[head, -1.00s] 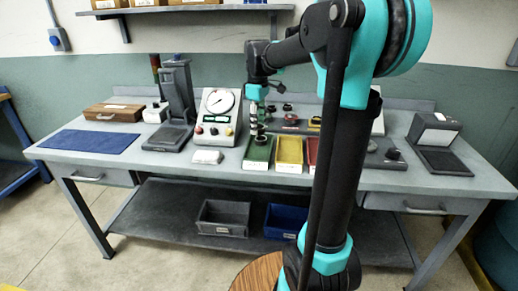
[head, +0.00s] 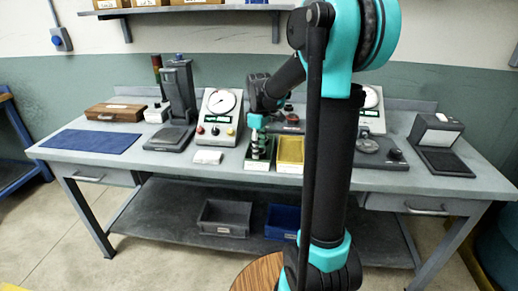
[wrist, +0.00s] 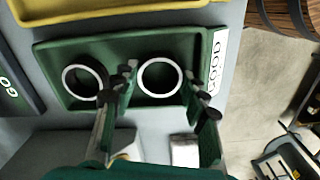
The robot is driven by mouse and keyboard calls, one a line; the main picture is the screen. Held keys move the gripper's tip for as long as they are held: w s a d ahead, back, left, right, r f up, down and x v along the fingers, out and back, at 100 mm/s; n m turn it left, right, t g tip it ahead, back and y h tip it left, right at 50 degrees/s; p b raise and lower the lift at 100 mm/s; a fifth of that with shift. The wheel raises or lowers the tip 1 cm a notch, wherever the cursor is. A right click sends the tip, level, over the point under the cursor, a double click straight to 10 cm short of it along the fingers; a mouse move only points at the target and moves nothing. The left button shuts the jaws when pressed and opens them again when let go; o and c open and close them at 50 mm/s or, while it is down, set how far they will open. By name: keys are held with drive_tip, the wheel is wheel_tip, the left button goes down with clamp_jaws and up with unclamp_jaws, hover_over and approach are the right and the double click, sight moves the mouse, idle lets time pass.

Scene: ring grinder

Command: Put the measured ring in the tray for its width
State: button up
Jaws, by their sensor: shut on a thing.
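The green tray (head: 257,166), labelled GOOD in the wrist view (wrist: 130,43), stands near the front of the bench. One ring (wrist: 80,67) with a pale rim lies in its left part. My gripper (wrist: 163,86) is shut on a second ring (wrist: 160,95), a finger on either side, over the tray's right part near the label. I cannot tell whether this ring touches the tray floor. In the head view my gripper (head: 259,154) points down at the green tray. The yellow tray (head: 290,169) stands just right of it.
A dial gauge (head: 220,103) stands behind and left of the green tray, a small white block (head: 207,157) to its left. A black stand (head: 178,100), wooden case (head: 116,112) and blue mat (head: 90,141) are further left. My arm hides the bench right of the yellow tray.

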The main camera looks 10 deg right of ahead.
drive_tip(key=o, duration=1)
drive_tip(key=shift+f, duration=0.1)
drive_tip(key=shift+o, duration=0.2)
wheel_tip(320, 180, up, 12)
drive_tip(key=shift+s, duration=0.15)
